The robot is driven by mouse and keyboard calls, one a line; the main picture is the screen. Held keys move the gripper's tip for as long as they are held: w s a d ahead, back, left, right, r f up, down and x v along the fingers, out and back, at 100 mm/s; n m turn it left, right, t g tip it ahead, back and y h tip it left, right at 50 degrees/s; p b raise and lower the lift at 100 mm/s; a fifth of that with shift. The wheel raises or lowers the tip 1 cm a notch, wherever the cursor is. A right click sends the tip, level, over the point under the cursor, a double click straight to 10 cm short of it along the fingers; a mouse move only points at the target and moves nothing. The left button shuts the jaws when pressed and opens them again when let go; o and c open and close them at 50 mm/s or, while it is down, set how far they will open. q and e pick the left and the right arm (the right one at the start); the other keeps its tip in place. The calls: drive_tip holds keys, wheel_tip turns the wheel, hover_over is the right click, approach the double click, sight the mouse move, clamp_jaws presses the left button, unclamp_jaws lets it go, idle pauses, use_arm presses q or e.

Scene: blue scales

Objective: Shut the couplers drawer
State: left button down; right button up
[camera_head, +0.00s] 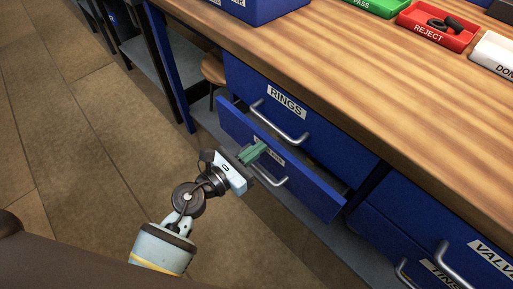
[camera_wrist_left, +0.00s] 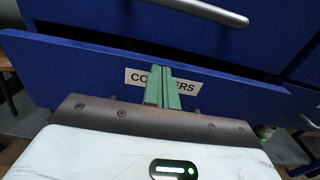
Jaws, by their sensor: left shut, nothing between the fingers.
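The couplers drawer (camera_head: 310,186) is blue and sits below the RINGS drawer (camera_head: 305,119). It stands partly open, with its front out past the drawer above. Its label is partly hidden behind my left gripper (camera_head: 253,152). The left wrist view shows the couplers drawer front (camera_wrist_left: 70,75) close ahead, with the label letters on both sides of the green fingers (camera_wrist_left: 163,85). The left gripper is shut and empty, with its fingertips at the label; I cannot tell if they touch. My right gripper is not in view.
A wooden worktop (camera_head: 360,70) lies above, with a red REJECT tray (camera_head: 437,27), a green PASS tray (camera_head: 378,5) and a white tray (camera_head: 493,54). More blue drawers (camera_head: 405,235) with handles stand at the lower right. Open floor (camera_head: 90,130) lies left.

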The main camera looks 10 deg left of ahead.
sight(271, 137)
use_arm(q)
drive_tip(key=shift+w+d, duration=0.15)
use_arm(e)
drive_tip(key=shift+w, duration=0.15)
use_arm(q)
drive_tip(key=x, duration=0.4)
drive_tip(key=shift+w+d, duration=0.15)
drive_tip(key=shift+w, duration=0.2)
drive_tip(key=shift+r, duration=0.25)
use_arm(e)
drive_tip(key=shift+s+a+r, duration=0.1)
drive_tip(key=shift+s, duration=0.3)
